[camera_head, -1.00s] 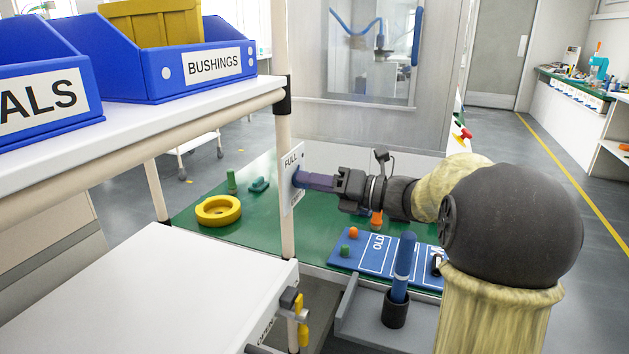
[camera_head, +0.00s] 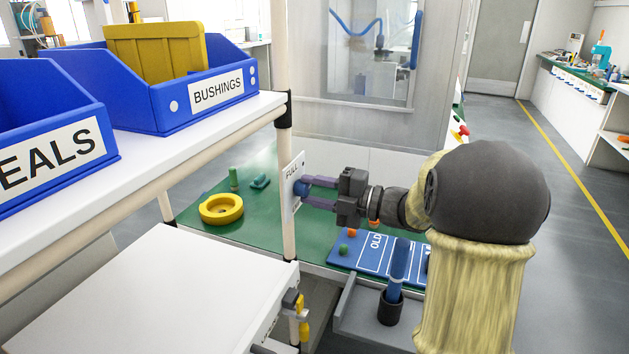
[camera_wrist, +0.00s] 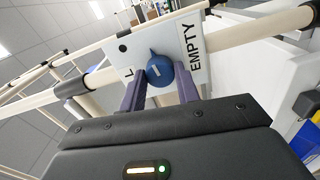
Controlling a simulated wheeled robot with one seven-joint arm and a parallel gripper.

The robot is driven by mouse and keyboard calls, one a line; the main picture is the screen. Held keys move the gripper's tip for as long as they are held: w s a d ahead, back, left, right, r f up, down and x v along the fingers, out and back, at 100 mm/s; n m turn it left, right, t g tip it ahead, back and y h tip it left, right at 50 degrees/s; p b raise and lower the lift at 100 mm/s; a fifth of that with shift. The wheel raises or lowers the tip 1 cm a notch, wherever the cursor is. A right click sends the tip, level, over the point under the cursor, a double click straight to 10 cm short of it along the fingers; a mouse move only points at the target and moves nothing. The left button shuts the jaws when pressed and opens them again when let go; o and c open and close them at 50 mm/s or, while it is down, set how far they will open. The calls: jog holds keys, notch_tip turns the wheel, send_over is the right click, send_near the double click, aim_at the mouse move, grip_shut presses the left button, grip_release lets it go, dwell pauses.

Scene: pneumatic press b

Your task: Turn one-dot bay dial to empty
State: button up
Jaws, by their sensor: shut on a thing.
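The bay dial is a round blue knob (camera_wrist: 161,71) with a pointed tip, on a white plate (camera_wrist: 190,32) fixed to a cream rack post. In the wrist view the plate reads EMPTY on the right, and one letter of the other label shows at left. A single black dot is on the plate's left. The knob's tip points up and slightly left, between the labels. My gripper (camera_wrist: 160,84) is shut on the knob, with one purple finger on each side. In the head view my gripper (camera_head: 312,192) reaches the plate from the right; FULL is at the plate's top.
Blue bins, one labelled BUSHINGS (camera_head: 218,97), stand on the upper shelf at left. A green bench (camera_head: 265,232) behind holds a yellow ring (camera_head: 221,209). A blue handle (camera_head: 398,262) stands below my arm. A white surface (camera_head: 150,300) lies at lower left.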

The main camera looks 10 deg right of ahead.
jog(key=m+p, duration=0.4)
jog(key=shift+r+m, duration=0.2)
jog(key=shift+m, duration=0.1)
jog(key=m+p, duration=0.4)
jog(key=p, duration=0.1)
jog(key=shift+m, duration=0.3)
jog(key=m+p, duration=0.5)
jog(key=p, duration=0.2)
jog(key=shift+f+m+p, duration=0.15)
jog(key=shift+m+p, duration=0.9)
jog(key=shift+m, duration=0.15)
jog(key=shift+f+m+p, duration=0.15)
jog(key=shift+m+p, duration=0.25)
jog(key=shift+s+f, duration=0.1)
jog(key=o, duration=1)
